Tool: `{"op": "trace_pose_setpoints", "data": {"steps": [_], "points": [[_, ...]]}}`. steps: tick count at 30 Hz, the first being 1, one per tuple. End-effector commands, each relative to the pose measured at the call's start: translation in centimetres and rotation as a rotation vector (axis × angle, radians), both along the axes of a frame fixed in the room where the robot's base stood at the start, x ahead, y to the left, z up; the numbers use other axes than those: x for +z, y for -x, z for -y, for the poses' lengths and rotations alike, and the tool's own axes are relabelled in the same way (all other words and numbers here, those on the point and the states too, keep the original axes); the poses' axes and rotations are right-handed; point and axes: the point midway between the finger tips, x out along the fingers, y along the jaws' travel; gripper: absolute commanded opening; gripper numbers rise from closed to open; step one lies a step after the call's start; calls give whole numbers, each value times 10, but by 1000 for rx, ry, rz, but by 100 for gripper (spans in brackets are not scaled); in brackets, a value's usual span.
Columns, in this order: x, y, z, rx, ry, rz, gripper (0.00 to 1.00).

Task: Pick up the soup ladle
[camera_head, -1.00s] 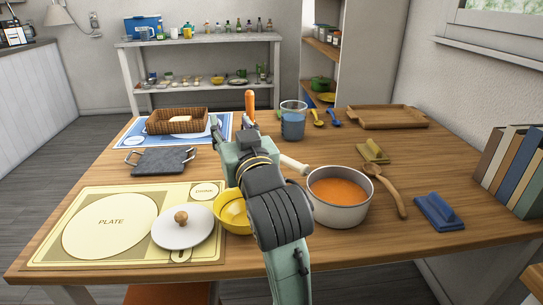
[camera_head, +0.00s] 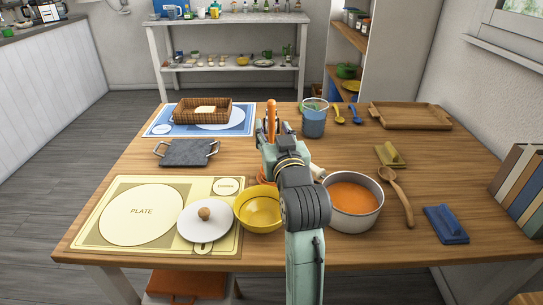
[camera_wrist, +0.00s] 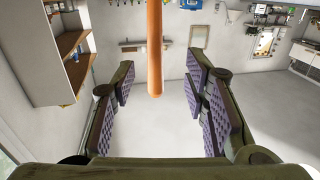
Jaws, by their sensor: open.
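An upright orange-brown handle (camera_head: 271,118) rises just beyond my gripper (camera_head: 268,142); its lower end is hidden behind my arm, so I cannot tell whether it belongs to the soup ladle. In the wrist view the handle (camera_wrist: 155,50) stands in the gap between the open fingers of my gripper (camera_wrist: 163,75), touching neither finger. A wooden spoon-like utensil (camera_head: 401,198), with a rounded bowl end, lies right of the soup pot (camera_head: 350,215), apart from my gripper. The pot holds orange soup.
A yellow bowl (camera_head: 258,222) and a white lid (camera_head: 205,233) are left of my arm. A glass jug (camera_head: 314,122) stands right of the upright handle. A wooden tray (camera_head: 410,106) is at the back right.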

Motion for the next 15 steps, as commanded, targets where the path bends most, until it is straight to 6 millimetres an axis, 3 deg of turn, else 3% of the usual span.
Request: {"op": "trace_pose_setpoints", "data": {"steps": [5,15], "points": [[1,-12,-1,-1,0,-1,41],[-1,-55,-6,0,1,0,41]]}}
